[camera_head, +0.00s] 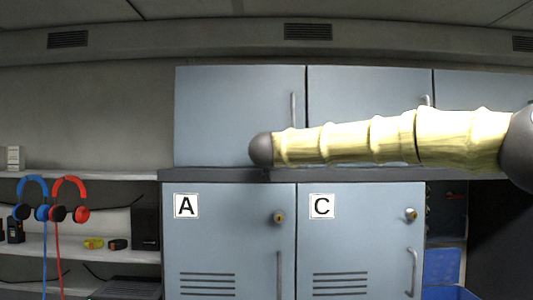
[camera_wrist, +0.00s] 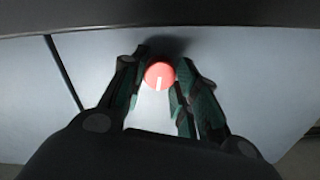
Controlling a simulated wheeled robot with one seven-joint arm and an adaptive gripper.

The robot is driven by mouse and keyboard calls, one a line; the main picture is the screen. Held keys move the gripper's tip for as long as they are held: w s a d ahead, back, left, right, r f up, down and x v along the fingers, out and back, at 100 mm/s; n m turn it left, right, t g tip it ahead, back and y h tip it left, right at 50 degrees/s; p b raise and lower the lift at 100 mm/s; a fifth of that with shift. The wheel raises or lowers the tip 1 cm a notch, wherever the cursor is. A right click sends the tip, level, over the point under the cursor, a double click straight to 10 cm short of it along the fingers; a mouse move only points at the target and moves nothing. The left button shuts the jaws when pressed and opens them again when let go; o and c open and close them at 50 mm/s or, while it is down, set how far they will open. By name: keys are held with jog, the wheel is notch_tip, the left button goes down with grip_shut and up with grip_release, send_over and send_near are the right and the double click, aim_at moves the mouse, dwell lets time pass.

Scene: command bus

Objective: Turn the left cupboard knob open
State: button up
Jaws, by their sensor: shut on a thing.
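In the wrist view, my gripper (camera_wrist: 160,88) has its two dark fingers on either side of a round red knob (camera_wrist: 160,75) with a white line on it. The fingers are shut on the knob, which sits on a pale blue-grey panel (camera_wrist: 90,60). The white line points roughly down in the picture. In the head view, lower door A (camera_head: 235,240) has a small knob (camera_head: 279,217), and door C (camera_head: 360,240) has another knob (camera_head: 411,214). Neither shows my gripper on it. I cannot tell which cupboard the red knob belongs to.
My pale yellow arm spans the upper cupboards in the head view. Upper cupboards (camera_head: 240,110) sit above a dark ledge. A shelf (camera_head: 80,175) at left holds blue headphones (camera_head: 33,190) and red headphones (camera_head: 69,190). A blue bin (camera_head: 450,292) stands at lower right.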

jog(key=m+b, duration=0.1)
jog(key=m, duration=0.3)
jog(key=shift+m, duration=0.3)
jog(key=m+b, duration=0.1)
jog(key=m, duration=0.2)
jog(key=shift+f+m+b, duration=0.15)
jog(key=shift+m+b, duration=0.15)
jog(key=m+b, duration=0.2)
jog(key=m, duration=0.2)
jog(key=shift+m+b, duration=1)
jog(key=shift+m, duration=0.8)
jog(key=o, duration=1)
jog(key=shift+o, duration=0.2)
jog(key=shift+s, duration=0.1)
